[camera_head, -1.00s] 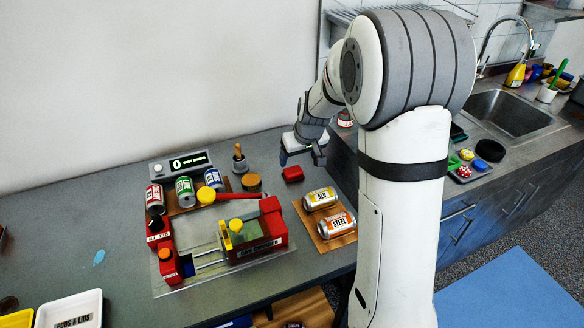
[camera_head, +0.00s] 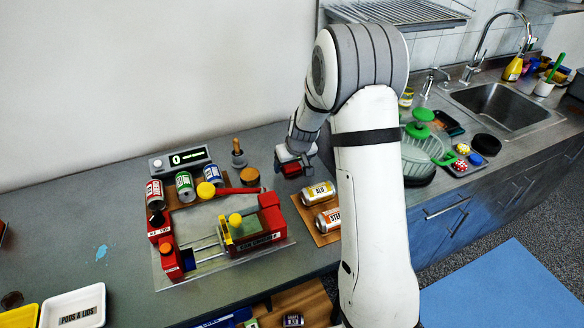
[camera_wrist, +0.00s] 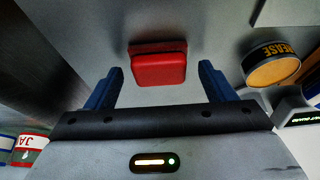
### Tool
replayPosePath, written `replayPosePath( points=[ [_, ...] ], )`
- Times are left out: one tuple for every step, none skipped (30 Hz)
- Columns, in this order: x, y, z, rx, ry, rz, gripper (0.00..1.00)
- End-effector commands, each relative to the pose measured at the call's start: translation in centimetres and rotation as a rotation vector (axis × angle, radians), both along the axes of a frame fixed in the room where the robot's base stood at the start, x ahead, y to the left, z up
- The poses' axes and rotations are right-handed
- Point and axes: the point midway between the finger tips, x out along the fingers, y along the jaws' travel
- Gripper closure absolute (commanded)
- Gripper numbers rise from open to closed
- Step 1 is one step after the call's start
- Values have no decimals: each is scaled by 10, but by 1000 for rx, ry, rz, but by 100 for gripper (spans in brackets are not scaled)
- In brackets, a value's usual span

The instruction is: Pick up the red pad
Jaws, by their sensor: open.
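The red pad (camera_wrist: 158,66) is a small rounded red block on the grey counter. In the wrist view it sits ahead of my gripper (camera_wrist: 165,85), between the lines of the two blue fingers and a little beyond their tips. The fingers are spread apart and do not touch it. In the head view my gripper (camera_head: 297,165) hangs low over the counter at the pad (camera_head: 290,170), which is partly hidden behind the gripper.
A round orange-topped grease tin (camera_wrist: 275,64) stands close to the right of the pad in the wrist view. A wooden-handled tool (camera_head: 238,153) stands nearby. The ALU can (camera_head: 318,192) and STEEL can (camera_head: 328,220) lie on a board in front. A red can crusher (camera_head: 268,222) is to the left.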

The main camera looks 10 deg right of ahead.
Motion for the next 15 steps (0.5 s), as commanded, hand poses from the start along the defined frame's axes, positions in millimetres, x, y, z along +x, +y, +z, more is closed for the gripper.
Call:
replayPosePath(
  points=[
    [0,0,0,0,0,0,24],
    [0,0,0,0,0,0,24],
    [0,0,0,0,0,0,27],
    [0,0,0,0,0,0,29],
    [0,0,0,0,0,0,32],
    [0,0,0,0,0,0,35],
    [0,-1,0,0,0,0,38],
    [0,-1,0,0,0,0,40],
    [0,-1,0,0,0,-1,43],
    [0,-1,0,0,0,-1,46],
    [0,-1,0,0,0,-1,48],
    [0,-1,0,0,0,-1,51],
    [0,-1,0,0,0,-1,54],
    [0,-1,0,0,0,-1,56],
    [0,-1,0,-1,0,-1,60]
  ],
)
